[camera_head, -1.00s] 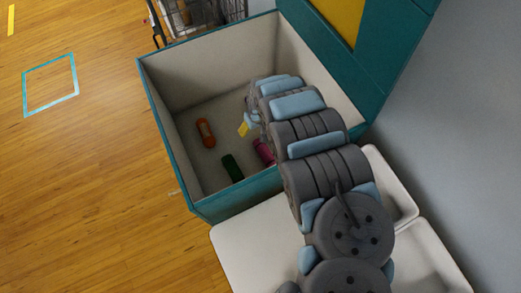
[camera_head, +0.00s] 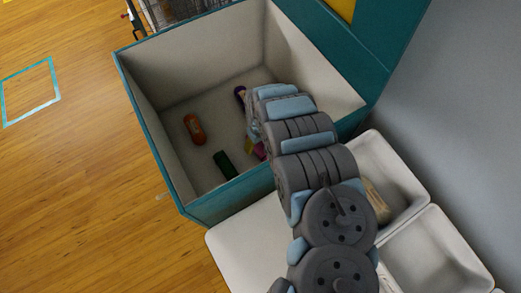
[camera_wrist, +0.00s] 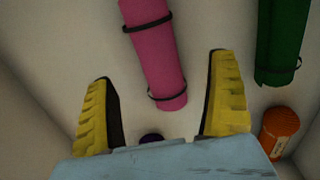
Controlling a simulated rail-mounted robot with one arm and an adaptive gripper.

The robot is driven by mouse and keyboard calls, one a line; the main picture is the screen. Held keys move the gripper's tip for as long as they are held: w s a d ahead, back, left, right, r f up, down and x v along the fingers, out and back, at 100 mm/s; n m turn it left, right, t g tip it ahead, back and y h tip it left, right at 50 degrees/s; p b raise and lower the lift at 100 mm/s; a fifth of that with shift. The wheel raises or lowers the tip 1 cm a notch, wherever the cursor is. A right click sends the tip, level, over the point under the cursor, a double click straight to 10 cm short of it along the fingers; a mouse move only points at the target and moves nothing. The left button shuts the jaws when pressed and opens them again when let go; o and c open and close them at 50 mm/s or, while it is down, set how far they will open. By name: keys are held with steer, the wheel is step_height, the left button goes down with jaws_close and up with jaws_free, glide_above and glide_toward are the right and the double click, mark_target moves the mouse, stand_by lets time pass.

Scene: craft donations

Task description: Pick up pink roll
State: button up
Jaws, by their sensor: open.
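The pink roll (camera_wrist: 155,52) lies on the floor of a white-lined box in the wrist view, with dark bands around it. Its near end lies between the two yellow fingers of my gripper (camera_wrist: 160,108) in the picture, and its far end runs out of the top edge. The fingers are wide apart, and I see no contact with the roll. In the head view only a small part of the pink roll (camera_head: 261,150) shows beside my arm, which hides the rest.
A green roll (camera_head: 225,165) and an orange roll (camera_head: 194,129) lie in the teal-edged box (camera_head: 150,130). A purple roll (camera_head: 240,94) lies farther back. The box walls stand close around my gripper. White bins (camera_head: 419,252) stand at the lower right.

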mark_target(261, 147)
steer(key=shift+w+f+b, duration=0.1)
steer(key=shift+f+b, duration=0.4)
steer(key=shift+f, duration=0.8)
step_height(261, 147, down, 4)
steer(key=shift+d+f+b, duration=0.15)
steer(key=shift+b, duration=0.95)
steer(key=c, duration=1.3)
